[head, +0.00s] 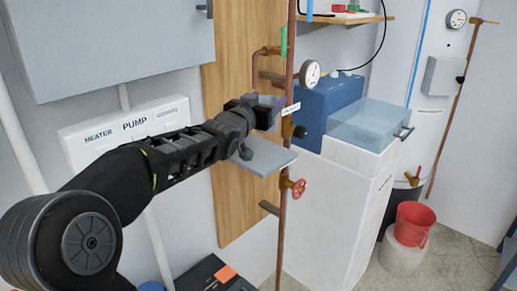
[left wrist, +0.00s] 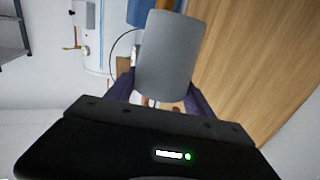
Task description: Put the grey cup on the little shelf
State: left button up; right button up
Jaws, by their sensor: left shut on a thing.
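My left gripper (head: 272,106) reaches in from the left, in front of the wooden panel. It is shut on the grey cup (left wrist: 168,55), which shows large between the dark fingers in the left wrist view. In the head view the gripper mostly hides the cup, and I cannot make out its base there. The little shelf (head: 264,160) is a flat grey plate beside the copper pipe. The gripper appears above this shelf. I cannot tell the gap between cup and shelf. My right gripper is in neither view.
The vertical copper pipe (head: 284,215) with a gauge (head: 310,73) and a red valve wheel (head: 298,187) runs close to the gripper and shelf. A blue box (head: 331,103) and a clear bin (head: 372,122) stand to the right. A wall panel (head: 120,125) is behind my arm.

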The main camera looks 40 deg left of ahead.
aim_at(254, 88)
pick_arm(q)
jog(key=shift+n+y, duration=0.4)
jog(key=shift+y, duration=0.1)
jog(key=a+r, duration=0.1)
jog(key=s+a+r, duration=0.1)
jog(key=r, duration=0.1)
jog(key=shift+s+a, duration=0.1)
jog(key=shift+a, duration=0.5)
jog(key=shift+d+r, duration=0.1)
jog(key=shift+d, duration=0.05)
notch_tip(254, 88, down, 6)
jog(key=shift+r+b, duration=0.15)
jog(key=shift+b, duration=0.55)
jog(key=shift+f, duration=0.35)
jog(key=shift+f, duration=0.1)
jog(key=shift+f, duration=1.75)
